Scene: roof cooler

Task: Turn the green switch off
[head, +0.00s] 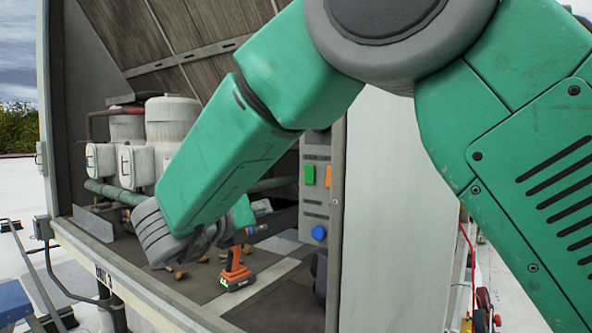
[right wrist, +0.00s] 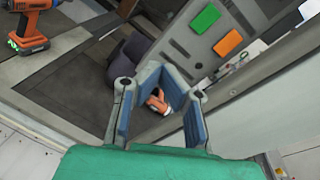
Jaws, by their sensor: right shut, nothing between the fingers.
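The green switch (head: 309,174) is on a grey upright panel inside the cooler housing, left of an orange switch (head: 328,175). In the right wrist view, the green switch (right wrist: 206,18) is at the upper right, beyond my gripper and apart from it. Whether it is on or off cannot be told. My right gripper (right wrist: 163,68) is shut and empty, its blue-padded fingers converging at the far end. In the head view, the gripper is partly hidden by my arm, left of the panel and below the green switch. My left gripper is not in view.
A blue button (head: 318,232) is low on the panel. An orange drill (head: 236,271) stands on the housing floor below my right gripper. White tanks (head: 171,122) and pipes are at the left. The pale housing wall (head: 382,220) stands right of the panel.

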